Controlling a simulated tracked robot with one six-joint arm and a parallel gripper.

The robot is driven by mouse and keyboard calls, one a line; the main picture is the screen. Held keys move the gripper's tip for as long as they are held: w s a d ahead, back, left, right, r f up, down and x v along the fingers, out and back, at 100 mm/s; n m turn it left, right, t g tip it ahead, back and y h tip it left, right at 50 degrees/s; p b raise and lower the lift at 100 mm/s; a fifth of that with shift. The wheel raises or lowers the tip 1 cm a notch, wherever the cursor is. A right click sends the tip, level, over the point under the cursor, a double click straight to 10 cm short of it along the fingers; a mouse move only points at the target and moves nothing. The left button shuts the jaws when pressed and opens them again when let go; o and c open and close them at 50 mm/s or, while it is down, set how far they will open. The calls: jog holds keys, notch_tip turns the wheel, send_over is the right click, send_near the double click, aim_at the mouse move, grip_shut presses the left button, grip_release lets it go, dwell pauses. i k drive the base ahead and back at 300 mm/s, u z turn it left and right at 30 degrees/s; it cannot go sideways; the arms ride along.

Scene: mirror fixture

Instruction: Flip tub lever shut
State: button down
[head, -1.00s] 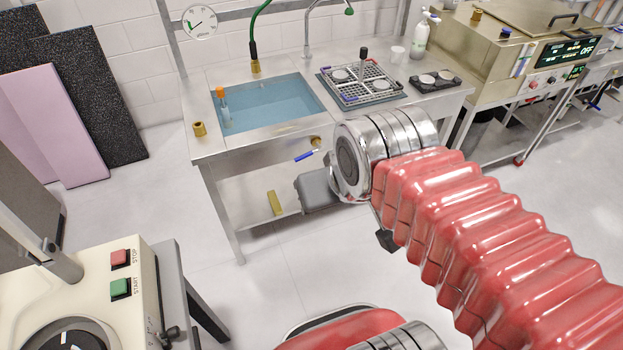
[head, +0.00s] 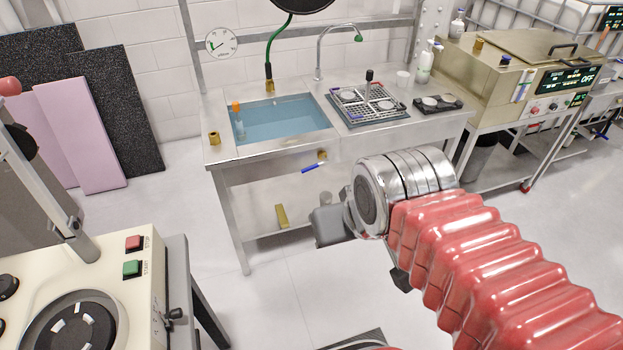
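The tub (head: 282,122) is a steel basin sunk in the bench, with bluish water in it. Under its front edge, near its right end, is a brass valve (head: 322,156) with a blue-handled lever (head: 313,168). The lever points left and slightly down from the valve, close to level. My arm reaches in from the lower right in red bellows, and its metal wrist is in front of the bench, below and right of the lever. A grey block (head: 327,226) beyond the wrist appears to be part of my gripper. It looks apart from the lever; its fingers are hidden.
A bottle with an orange top (head: 237,118) stands in the tub's left end. A rack (head: 367,103) and a small black tray (head: 438,104) are on the bench's right. A cream machine (head: 90,290) fills the lower left.

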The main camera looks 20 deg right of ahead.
aim_at(313, 167)
jog(key=u, duration=0.3)
jog(key=i, duration=1)
jog(key=u, duration=0.35)
